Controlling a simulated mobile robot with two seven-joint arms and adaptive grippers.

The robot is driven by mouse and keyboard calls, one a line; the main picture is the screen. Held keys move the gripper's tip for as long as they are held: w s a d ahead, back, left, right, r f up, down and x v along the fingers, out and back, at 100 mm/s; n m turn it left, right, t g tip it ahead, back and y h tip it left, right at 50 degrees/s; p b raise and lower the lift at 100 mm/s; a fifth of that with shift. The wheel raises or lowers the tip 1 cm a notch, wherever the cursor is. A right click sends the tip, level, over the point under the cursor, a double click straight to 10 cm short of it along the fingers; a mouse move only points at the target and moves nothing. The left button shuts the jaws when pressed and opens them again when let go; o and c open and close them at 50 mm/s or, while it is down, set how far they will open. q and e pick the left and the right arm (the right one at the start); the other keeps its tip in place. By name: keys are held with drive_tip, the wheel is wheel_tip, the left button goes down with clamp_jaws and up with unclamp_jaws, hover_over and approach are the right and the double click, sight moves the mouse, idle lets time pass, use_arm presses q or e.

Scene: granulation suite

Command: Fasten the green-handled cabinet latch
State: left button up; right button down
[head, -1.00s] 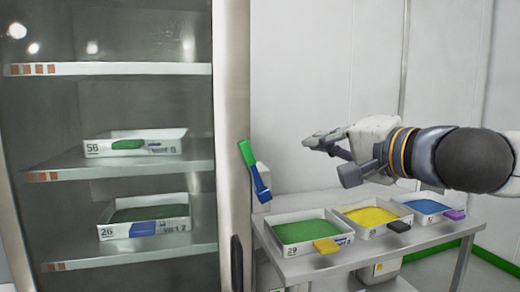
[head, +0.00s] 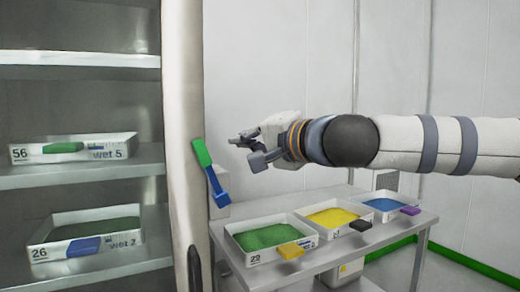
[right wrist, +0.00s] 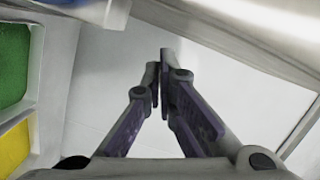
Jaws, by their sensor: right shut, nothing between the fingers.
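The latch's green handle (head: 201,152) is at the right edge of the cabinet front in the head view, leaning with its top to the left. A blue part (head: 217,188) continues below it, beside a pale block on the wall side. My right gripper (head: 236,141) is just right of the green handle in the picture, fingers pointing left, with a visible gap. In the right wrist view its fingers (right wrist: 158,82) are together and empty. The latch cannot be made out in that view. My left gripper is out of view.
The cabinet (head: 183,120) holds trays of green material on its shelves. Below my right arm, a steel table (head: 320,255) carries a green-filled tray (head: 236,232), a yellow-filled one and a blue-filled one. White wall panels (head: 300,60) stand behind.

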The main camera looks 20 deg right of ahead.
sight(211, 174)
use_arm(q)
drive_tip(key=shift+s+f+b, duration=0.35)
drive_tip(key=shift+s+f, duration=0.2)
use_arm(e)
drive_tip(key=a, duration=0.2)
drive_tip(key=a+f, duration=0.1)
drive_tip(key=shift+s+a+f, duration=0.1)
drive_tip(key=shift+s+a, duration=0.1)
drive_tip(key=shift+a, duration=0.2)
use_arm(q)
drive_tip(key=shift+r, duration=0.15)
use_arm(e)
drive_tip(key=shift+w, duration=0.1)
